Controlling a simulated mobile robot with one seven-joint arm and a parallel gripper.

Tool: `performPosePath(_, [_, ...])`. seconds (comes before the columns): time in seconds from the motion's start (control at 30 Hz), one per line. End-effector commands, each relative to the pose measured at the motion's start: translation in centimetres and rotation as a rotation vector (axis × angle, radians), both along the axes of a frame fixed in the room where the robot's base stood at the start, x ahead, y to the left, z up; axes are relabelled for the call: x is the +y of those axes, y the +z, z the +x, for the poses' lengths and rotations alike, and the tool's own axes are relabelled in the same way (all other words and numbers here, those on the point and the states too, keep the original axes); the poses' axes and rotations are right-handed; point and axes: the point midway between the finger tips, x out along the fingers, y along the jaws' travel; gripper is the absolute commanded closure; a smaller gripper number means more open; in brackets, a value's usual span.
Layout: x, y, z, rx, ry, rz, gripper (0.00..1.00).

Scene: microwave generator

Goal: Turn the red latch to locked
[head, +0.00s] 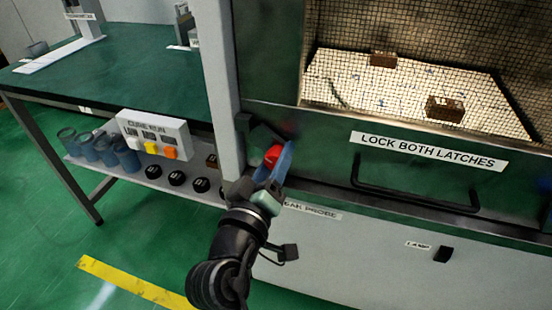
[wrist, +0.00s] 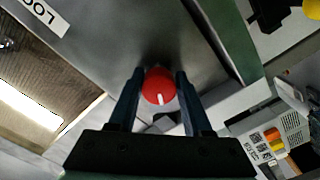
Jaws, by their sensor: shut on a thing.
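The red latch (wrist: 158,86) is a round red knob with a short white mark that points toward the bottom of the wrist view. It also shows in the head view (head: 272,156), at the left end of the cabinet's front, partly hidden by my gripper. My gripper (wrist: 155,88) has one finger on each side of the knob and is shut on it. In the head view my gripper (head: 276,168) reaches the knob from the front. A label on the cabinet door (head: 428,150) reads "LOCK BOTH LATCHES".
A black bar handle (head: 415,195) sticks out from the door, right of my gripper. A grey post (head: 222,90) stands just left of the knob. Left of it, a shelf holds blue cups (head: 103,148), black knobs (head: 177,178) and a white button box (head: 152,135).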

Motion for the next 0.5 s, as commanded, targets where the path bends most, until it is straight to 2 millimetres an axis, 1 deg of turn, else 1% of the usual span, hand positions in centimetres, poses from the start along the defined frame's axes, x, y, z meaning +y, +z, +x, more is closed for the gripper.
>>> performPosePath(0.03, [0.33,0.41,0.05,-0.01,0.008,0.004,1.0])
performPosePath(0.13, [0.33,0.42,0.05,-0.011,0.009,0.004,1.0])
performPosePath(0.17, [0.33,0.43,0.05,-0.011,0.009,0.004,0.47])
performPosePath(0.2, [0.32,0.43,0.04,-0.011,0.008,0.003,0.4])
performPosePath(0.3, [0.24,0.35,0.04,-0.009,0.006,0.002,0.23])
performPosePath(0.5, [0.12,0.19,0.02,-0.005,0.004,0.001,0.23])
